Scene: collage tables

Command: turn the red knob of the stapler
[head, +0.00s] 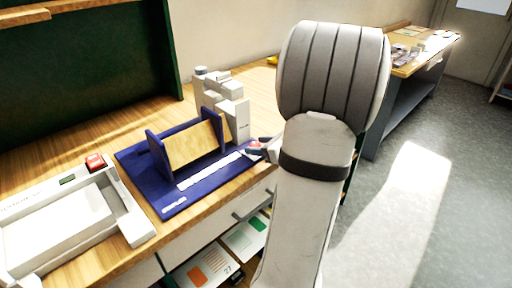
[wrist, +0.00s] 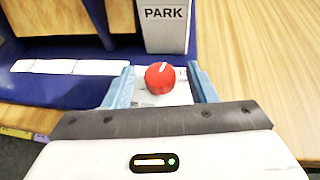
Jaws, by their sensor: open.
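The red knob (wrist: 160,79) with a white mark on top lies between the two pale blue fingers of my gripper (wrist: 163,72) in the wrist view. The gripper is open, with a gap visible on both sides of the knob. The knob sits on a small pale plate at the front right of the stapler's blue base (wrist: 80,92). In the head view the stapler's blue base (head: 172,198) stands on the wooden table, and the knob (head: 254,145) is small and partly hidden by my gripper (head: 262,149).
A white block marked PARK (wrist: 166,24) stands behind the knob. A white machine with a red button (head: 95,162) is at the left of the table. Bare wood (wrist: 262,60) lies right of the knob. A second table (head: 408,62) is at the back right.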

